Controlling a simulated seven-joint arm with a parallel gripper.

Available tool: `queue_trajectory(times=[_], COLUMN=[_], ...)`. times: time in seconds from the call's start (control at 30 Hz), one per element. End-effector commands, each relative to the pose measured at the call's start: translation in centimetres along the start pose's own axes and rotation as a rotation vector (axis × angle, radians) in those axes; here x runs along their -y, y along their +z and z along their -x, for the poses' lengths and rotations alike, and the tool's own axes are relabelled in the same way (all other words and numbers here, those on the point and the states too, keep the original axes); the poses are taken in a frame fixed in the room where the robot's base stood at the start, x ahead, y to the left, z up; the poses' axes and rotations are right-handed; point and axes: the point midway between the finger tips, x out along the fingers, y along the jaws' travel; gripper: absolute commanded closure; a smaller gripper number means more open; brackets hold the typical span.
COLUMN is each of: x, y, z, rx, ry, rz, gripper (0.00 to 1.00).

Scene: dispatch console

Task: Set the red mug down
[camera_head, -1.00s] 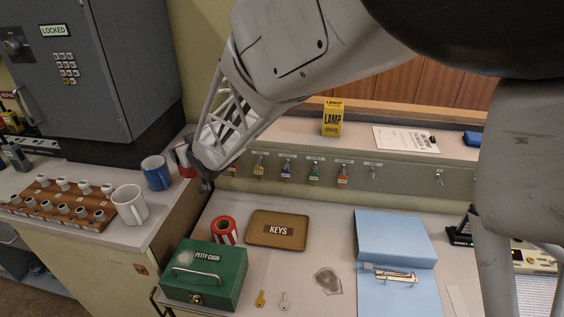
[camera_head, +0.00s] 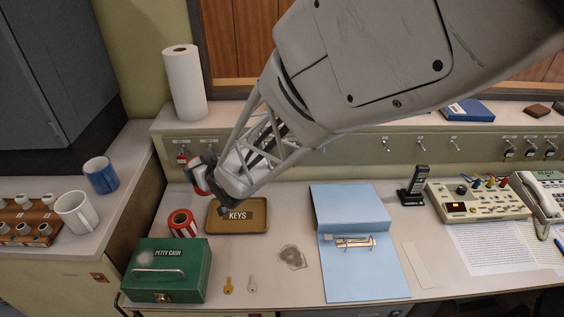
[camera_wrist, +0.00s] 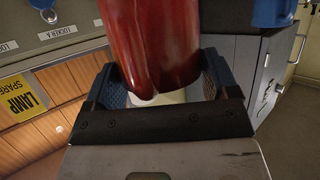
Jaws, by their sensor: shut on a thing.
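The red mug (camera_wrist: 155,40) fills the upper middle of the wrist view, between the blue fingers of my gripper (camera_wrist: 165,80). In the head view the mug (camera_head: 196,178) is partly hidden by my gripper (camera_head: 207,175); a pale part shows beside the red. My gripper is shut on the mug. It appears to hold it above the back left of the desk, behind the red-and-white tape roll and the KEYS tray. The mug's underside and any gap to the surface are hidden.
A blue mug (camera_head: 101,175) and white mug (camera_head: 75,212) stand on the left counter. A blue binder (camera_head: 352,285) lies to the right.

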Motion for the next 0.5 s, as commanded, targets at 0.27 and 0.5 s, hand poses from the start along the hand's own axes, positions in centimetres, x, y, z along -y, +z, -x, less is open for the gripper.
queue_trajectory(times=[0.27,0.5], x=[-3.9,-6.5], y=[4.8,9.1], z=[5.3,9.8], rx=[-0.002,-0.001], ry=[0.076,0.141], rz=[-0.032,-0.057], gripper=[0.67,0.67])
